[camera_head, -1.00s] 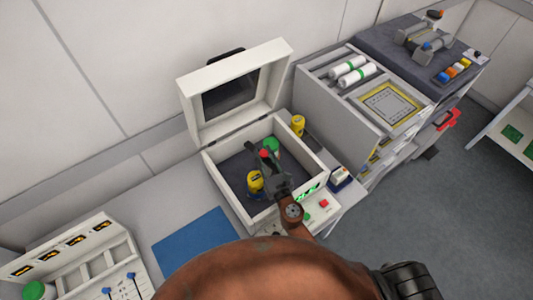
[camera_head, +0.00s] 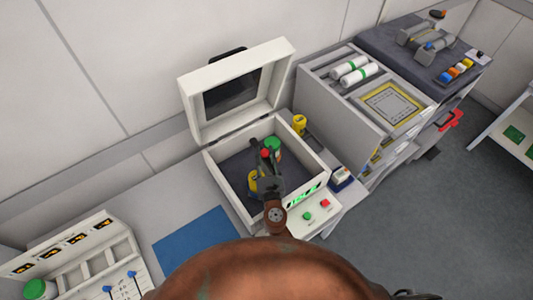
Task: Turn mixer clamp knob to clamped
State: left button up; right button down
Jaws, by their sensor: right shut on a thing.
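The mixer (camera_head: 312,163) is a white box with its windowed lid (camera_head: 270,107) raised. Inside it stand a yellow jar (camera_head: 252,183), partly hidden by my gripper, and a green-topped jar (camera_head: 273,144). A red clamp knob (camera_head: 265,154) shows between them at the middle. My right gripper (camera_head: 263,160) reaches down into the box at the red knob and is shut on it; the fingertips are small and partly hidden. My left gripper is not in view.
Green and red buttons (camera_head: 325,203) sit on the mixer's front panel. A yellow jar (camera_head: 299,124) stands behind the box's right side. A blue mat (camera_head: 197,236) lies left of the mixer. A rack (camera_head: 109,241) is at lower left, and a grey feeder trolley (camera_head: 338,115) stands at right.

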jog(key=c, duration=1.5)
grip_release()
jog(key=shift+c, duration=0.2)
jog(key=s+d, duration=0.1)
jog(key=s, duration=1.1)
jog(key=shift+d, duration=0.15)
jog(key=shift+c, duration=0.6)
